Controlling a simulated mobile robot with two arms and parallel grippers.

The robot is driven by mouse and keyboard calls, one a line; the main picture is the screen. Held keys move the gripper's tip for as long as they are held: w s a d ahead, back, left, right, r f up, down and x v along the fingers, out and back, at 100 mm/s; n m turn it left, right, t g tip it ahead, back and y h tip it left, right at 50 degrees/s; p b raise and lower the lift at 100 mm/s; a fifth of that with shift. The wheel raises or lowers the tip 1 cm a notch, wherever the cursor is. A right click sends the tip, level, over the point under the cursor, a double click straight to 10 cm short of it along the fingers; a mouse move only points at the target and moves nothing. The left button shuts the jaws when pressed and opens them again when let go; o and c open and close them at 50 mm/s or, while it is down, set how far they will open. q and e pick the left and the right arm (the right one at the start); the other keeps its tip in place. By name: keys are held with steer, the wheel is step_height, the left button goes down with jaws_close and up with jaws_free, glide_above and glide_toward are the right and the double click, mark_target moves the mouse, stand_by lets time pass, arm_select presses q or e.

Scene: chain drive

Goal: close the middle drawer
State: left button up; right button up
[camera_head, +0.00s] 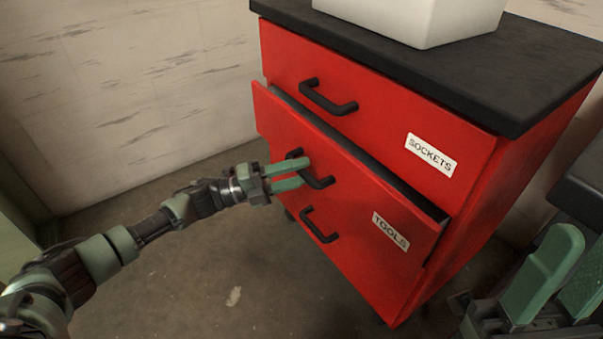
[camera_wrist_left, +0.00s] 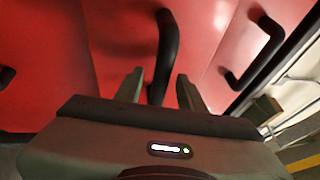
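The middle drawer (camera_head: 350,190), red with a label reading TOOLS, stands out a little from the red cabinet, with a dark gap along its top edge. Its black bar handle (camera_head: 318,182) is at its left part. My left gripper (camera_head: 303,173) is at this handle, its green fingers apart. In the left wrist view the handle (camera_wrist_left: 166,55) runs between the two fingertips (camera_wrist_left: 160,85), with a gap visible beside it. Whether a finger touches the handle I cannot tell. My right gripper (camera_head: 562,270) is at the lower right, its green fingers apart and empty, away from the drawer.
The top drawer (camera_head: 385,115), labelled SOCKETS, is shut. A lower black handle (camera_head: 320,226) sits below the middle one. A white box (camera_head: 415,18) stands on the black cabinet top (camera_head: 540,60). Bare floor (camera_head: 215,265) lies in front, and a pale wall (camera_head: 130,100) rises to the left.

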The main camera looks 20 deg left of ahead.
arm_select(q)
steer(key=shift+w+d, duration=0.2)
steer(key=shift+d, duration=0.1)
jaws_close()
stand_by(1.3)
